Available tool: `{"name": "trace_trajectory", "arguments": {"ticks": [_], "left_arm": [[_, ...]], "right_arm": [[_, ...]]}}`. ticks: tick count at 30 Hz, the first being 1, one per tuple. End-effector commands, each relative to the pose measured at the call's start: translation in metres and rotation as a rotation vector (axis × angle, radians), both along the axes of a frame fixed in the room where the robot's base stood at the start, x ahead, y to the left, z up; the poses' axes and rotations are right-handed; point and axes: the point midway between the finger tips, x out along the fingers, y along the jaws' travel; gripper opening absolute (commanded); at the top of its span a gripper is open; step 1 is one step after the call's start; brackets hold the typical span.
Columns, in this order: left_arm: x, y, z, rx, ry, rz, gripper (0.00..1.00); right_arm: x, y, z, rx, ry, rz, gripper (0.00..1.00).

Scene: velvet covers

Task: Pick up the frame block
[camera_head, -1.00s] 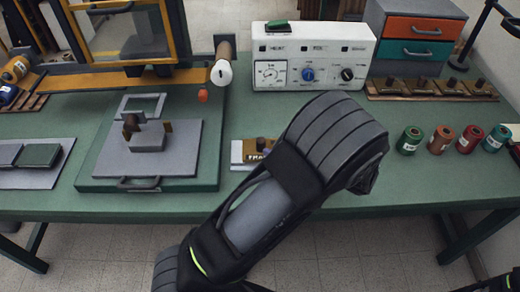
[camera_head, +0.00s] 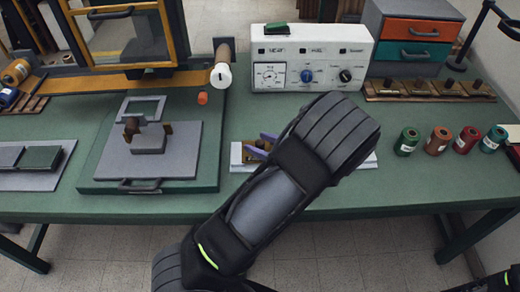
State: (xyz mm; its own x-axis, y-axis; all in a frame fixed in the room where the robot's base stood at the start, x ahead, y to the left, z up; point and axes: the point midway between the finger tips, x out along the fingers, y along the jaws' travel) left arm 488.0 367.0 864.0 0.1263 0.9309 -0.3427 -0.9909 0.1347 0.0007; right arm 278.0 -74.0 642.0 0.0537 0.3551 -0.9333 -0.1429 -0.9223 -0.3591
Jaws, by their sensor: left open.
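The frame block (camera_head: 259,145), a small brass-coloured block with a dark knob, stands on a pale plate (camera_head: 236,155) at the middle of the bench. Its label showed earlier; it is now hidden. The forearm hides the rest of the gripper and the plate's middle. I cannot tell whether the fingers touch the block. My right gripper is out of view.
A green-based fixture (camera_head: 205,184) with a grey plate and small block stands to the left. A white control box (camera_head: 310,75) is behind. Several similar knobbed blocks stand on a wooden rack (camera_head: 400,96) at the back right. Several spools, including a green one (camera_head: 407,142), stand at the right.

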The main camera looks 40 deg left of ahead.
Motion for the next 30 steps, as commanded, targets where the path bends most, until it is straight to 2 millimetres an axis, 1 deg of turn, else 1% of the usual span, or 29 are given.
{"name": "trace_trajectory", "arguments": {"ticks": [17, 20, 30], "left_arm": [[0.0004, 0.0007, -0.0004, -0.001, -0.001, -0.001, 0.51], [0.0004, 0.0006, -0.0003, -0.001, -0.001, -0.001, 0.44], [0.0004, 0.0006, -0.0003, 0.000, -0.001, -0.001, 0.17]], "right_arm": [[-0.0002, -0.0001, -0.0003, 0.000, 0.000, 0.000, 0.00], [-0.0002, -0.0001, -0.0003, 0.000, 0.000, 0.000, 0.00], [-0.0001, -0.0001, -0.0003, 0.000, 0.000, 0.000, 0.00]]}}
